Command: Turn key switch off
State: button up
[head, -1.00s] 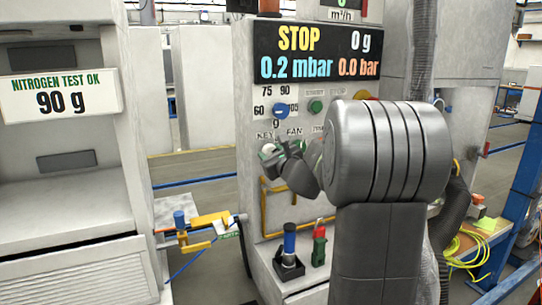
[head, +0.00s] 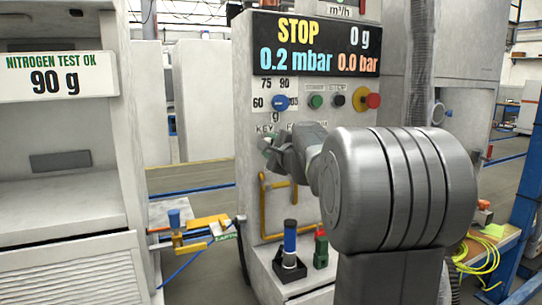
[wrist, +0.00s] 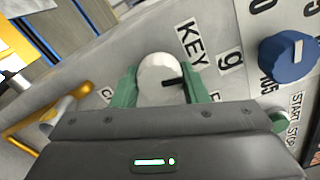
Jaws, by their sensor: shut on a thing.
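The key switch (wrist: 154,71) is a round white knob with a black mark, under the KEY label (wrist: 193,41) on the panel in the wrist view. My gripper (wrist: 161,80) has its two green fingers on either side of the knob, shut on it. The black mark points to the right, toward the right finger. In the head view my gripper (head: 267,147) is against the panel below the blue dial, and it hides the key switch.
A blue dial (head: 281,103), a green button (head: 316,101) and a red knob (head: 373,101) sit above on the panel. A yellow bar handle (head: 264,210) is below. Blue (head: 290,240) and green (head: 321,249) connectors stand on the ledge. The display (head: 318,46) reads STOP.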

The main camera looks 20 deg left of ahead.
jog(key=shift+n+b, duration=0.65)
jog(key=shift+n, duration=0.45)
jog(key=o, duration=1)
jog(key=shift+c, duration=0.2)
jog(key=v, duration=1.3)
jog(key=shift+s+d+b, duration=0.25)
jog(key=shift+d+b, duration=0.1)
jog(key=shift+b, duration=0.05)
jog(key=x, duration=1.4)
jog(key=shift+s+p, duration=0.1)
jog(key=shift+p, duration=0.25)
